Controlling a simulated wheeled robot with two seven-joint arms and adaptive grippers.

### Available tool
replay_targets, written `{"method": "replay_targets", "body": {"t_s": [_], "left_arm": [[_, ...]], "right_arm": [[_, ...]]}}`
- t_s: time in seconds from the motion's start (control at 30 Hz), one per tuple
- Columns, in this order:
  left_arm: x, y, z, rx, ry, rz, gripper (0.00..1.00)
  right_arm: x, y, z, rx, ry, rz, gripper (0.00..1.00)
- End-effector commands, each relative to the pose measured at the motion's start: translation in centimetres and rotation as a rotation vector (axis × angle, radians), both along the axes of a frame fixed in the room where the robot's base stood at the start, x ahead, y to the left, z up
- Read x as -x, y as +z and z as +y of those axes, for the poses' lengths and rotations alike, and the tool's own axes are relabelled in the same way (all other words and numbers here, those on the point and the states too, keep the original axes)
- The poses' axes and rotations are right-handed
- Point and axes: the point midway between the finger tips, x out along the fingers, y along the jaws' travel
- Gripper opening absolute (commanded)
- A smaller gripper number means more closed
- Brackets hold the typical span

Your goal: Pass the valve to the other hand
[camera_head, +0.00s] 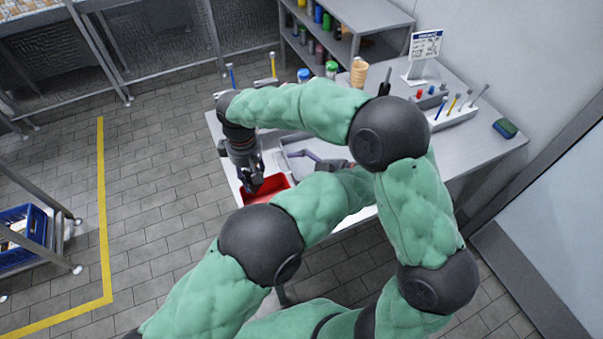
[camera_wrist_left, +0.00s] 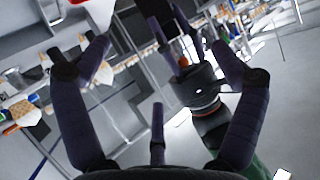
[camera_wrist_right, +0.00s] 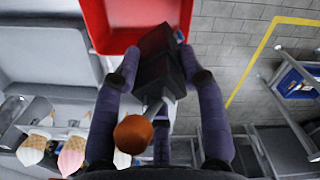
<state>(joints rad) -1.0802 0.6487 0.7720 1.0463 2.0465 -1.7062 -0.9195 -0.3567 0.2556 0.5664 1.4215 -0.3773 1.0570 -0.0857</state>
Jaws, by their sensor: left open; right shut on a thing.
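The valve is a black block (camera_wrist_right: 160,68) with a grey stem and an orange-brown knob (camera_wrist_right: 132,133). My right gripper (camera_wrist_right: 158,68) is shut on it, one finger on each side, above a red bin (camera_wrist_right: 128,22). In the head view the right gripper (camera_head: 252,180) points down over the red bin (camera_head: 276,183); the valve is hard to make out there. My left gripper (camera_head: 300,158) is open and empty, to the right of the right gripper. In the left wrist view the open left fingers (camera_wrist_left: 160,50) frame the right gripper (camera_wrist_left: 192,85) and the orange knob (camera_wrist_left: 183,60), apart from them.
The bench (camera_head: 480,145) carries a grey tray, a stack of cones (camera_head: 358,73), a tool rack (camera_head: 450,112), a sign (camera_head: 424,45) and a green-blue block (camera_head: 505,128). Ice-cream cones (camera_wrist_right: 72,155) show in the right wrist view. A blue crate (camera_head: 25,238) is at far left.

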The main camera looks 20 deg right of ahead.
Motion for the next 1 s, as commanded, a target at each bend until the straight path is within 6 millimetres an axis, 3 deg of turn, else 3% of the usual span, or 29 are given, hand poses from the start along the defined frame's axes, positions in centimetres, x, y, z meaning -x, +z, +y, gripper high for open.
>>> {"method": "replay_targets", "body": {"t_s": [0.1, 0.27, 1.0], "left_arm": [[-0.2, 0.0, -1.0, 0.038, 0.019, -0.055, 0.94], [-0.7, -0.3, -0.7, 0.052, 0.027, -0.075, 0.94], [-6.8, -4.9, 6.5, 0.049, 0.026, -0.072, 0.94]], "right_arm": [[0.0, 0.0, 0.0, -0.001, 0.000, -0.001, 0.04], [0.0, 0.0, 0.0, -0.001, 0.000, -0.001, 0.04], [0.0, 0.0, 0.0, -0.001, 0.000, -0.001, 0.04]]}}
